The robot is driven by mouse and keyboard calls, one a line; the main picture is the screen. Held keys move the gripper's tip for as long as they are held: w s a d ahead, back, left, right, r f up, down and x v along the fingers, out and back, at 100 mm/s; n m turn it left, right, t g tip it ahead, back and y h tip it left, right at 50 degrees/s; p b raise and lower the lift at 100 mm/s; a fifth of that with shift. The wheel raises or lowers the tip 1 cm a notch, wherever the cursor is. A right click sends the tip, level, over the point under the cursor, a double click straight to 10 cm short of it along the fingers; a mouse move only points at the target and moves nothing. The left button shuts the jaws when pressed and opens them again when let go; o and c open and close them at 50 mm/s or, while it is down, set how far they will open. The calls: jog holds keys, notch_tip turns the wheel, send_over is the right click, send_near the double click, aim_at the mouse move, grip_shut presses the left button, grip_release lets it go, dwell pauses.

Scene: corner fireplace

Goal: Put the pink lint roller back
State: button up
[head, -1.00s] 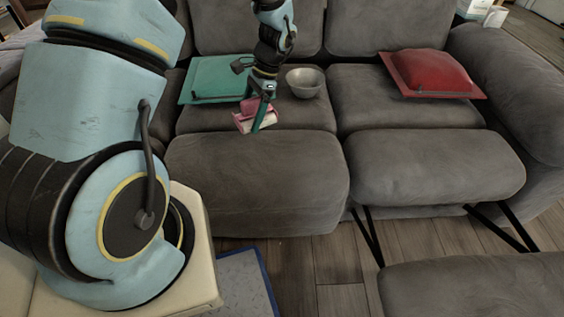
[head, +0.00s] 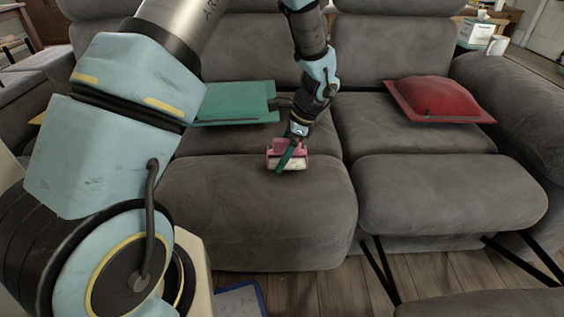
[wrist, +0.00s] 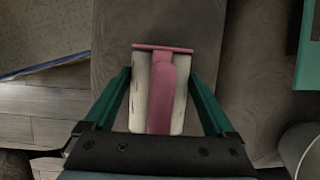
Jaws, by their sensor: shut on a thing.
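The pink lint roller (head: 272,161) is at my gripper (head: 291,158), over the front of the middle-left sofa seat. In the wrist view the lint roller (wrist: 163,90) shows a pink handle and end plate with white roller parts. It sits between the two green fingers of my gripper (wrist: 160,75), which is shut on it. I cannot tell whether the roller touches the seat below it.
A grey sofa (head: 260,215) fills the view. A green cushion (head: 235,105) lies left of my arm and a red cushion (head: 435,98) lies to the right. The front seat around the roller is clear.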

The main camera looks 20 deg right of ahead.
jog(key=shift+f, duration=1.05)
jog(key=shift+f, duration=0.2)
jog(key=o, duration=0.9)
jog(key=p+v, duration=0.2)
jog(key=v, duration=1)
jog(key=shift+r, duration=0.25)
